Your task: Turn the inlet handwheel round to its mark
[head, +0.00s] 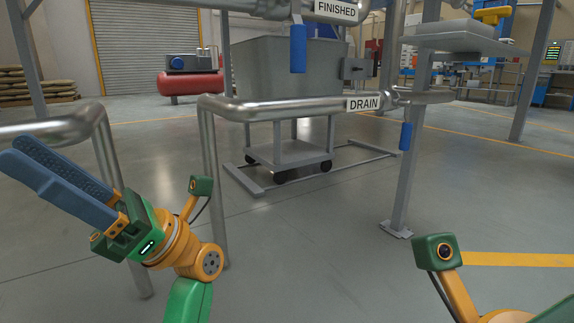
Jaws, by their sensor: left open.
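I see no inlet handwheel and no mark that I can make out in the head view. My left gripper (14,153) is at the left, its blue fingers pointing up and left. It is open with nothing between the fingers, in front of a bent metal pipe. Two pipes carry the labels FINISHED (335,9) and DRAIN (364,103). A blue lever (298,48) hangs by the FINISHED pipe, and a second blue lever (405,136) hangs by the DRAIN pipe. The fingers of my right gripper are outside the picture.
A grey bin (285,75) stands on a wheeled cart (290,153) behind the drain pipe (270,108). A grey post (400,190) stands right of it. A yellow handle (492,14) sits above a grey platform (462,39). The floor in front is mostly open.

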